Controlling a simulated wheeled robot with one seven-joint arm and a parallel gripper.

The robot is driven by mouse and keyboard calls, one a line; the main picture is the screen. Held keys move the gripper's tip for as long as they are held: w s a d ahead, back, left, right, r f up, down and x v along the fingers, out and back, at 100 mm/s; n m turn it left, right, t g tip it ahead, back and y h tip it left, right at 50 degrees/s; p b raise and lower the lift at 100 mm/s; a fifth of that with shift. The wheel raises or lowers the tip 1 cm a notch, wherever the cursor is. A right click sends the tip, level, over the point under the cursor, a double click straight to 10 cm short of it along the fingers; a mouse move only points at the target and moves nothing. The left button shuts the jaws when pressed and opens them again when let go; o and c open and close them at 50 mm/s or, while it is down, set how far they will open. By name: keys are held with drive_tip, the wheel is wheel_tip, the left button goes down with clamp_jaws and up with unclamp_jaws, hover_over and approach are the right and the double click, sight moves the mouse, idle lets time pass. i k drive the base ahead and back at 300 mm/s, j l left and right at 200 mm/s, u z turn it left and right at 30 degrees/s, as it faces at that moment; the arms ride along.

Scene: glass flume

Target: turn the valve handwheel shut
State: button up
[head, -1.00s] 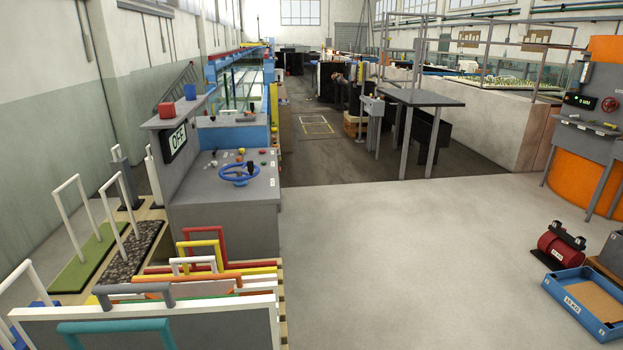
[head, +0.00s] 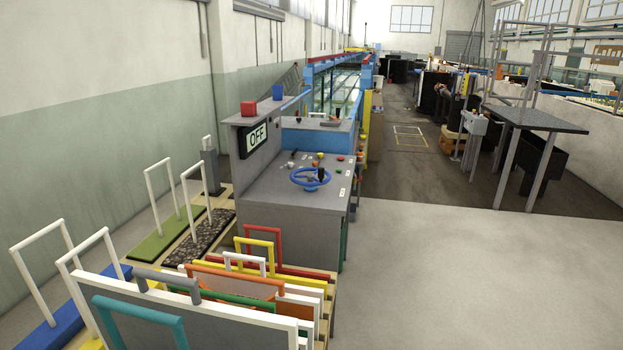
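The valve handwheel (head: 310,179) is a blue ring with a dark upright knob. It lies on the sloping top of a grey control console (head: 290,220), left of the picture's middle and some way ahead of me. A display (head: 257,138) on the console's upright panel reads OFF. Several coloured buttons sit on the console behind the wheel. My gripper is not in this view, and nothing touches the wheel.
A rack of panels with coloured handles (head: 220,300) stands between me and the console at lower left. Open concrete floor (head: 460,280) lies to the right. A tall grey table (head: 535,119) stands further right.

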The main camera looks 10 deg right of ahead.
sight(321, 170)
drive_tip(key=i+l+u, duration=0.2)
drive_tip(key=l+u, duration=0.2)
drive_tip(key=l, duration=0.15)
drive_tip(key=i+l+u, duration=0.1)
drive_tip(key=l+u, duration=0.3)
drive_tip(key=l, duration=0.2)
drive_tip(key=l+u, duration=0.4)
drive_tip(key=l, duration=0.2)
drive_tip(key=i+l+u, duration=0.25)
drive_tip(key=l+u, duration=0.15)
drive_tip(key=l, duration=0.25)
drive_tip(key=i+l+u, duration=0.2)
drive_tip(key=l+u, duration=0.15)
drive_tip(key=l, duration=0.3)
drive_tip(key=l+u, duration=0.4)
drive_tip(key=l, duration=0.35)
drive_tip(key=l+u, duration=0.35)
drive_tip(key=l, duration=0.4)
drive_tip(key=i+l+u, duration=0.1)
drive_tip(key=l+u, duration=0.25)
drive_tip(key=l, duration=0.25)
drive_tip(key=l+u, duration=0.35)
drive_tip(key=l, duration=0.2)
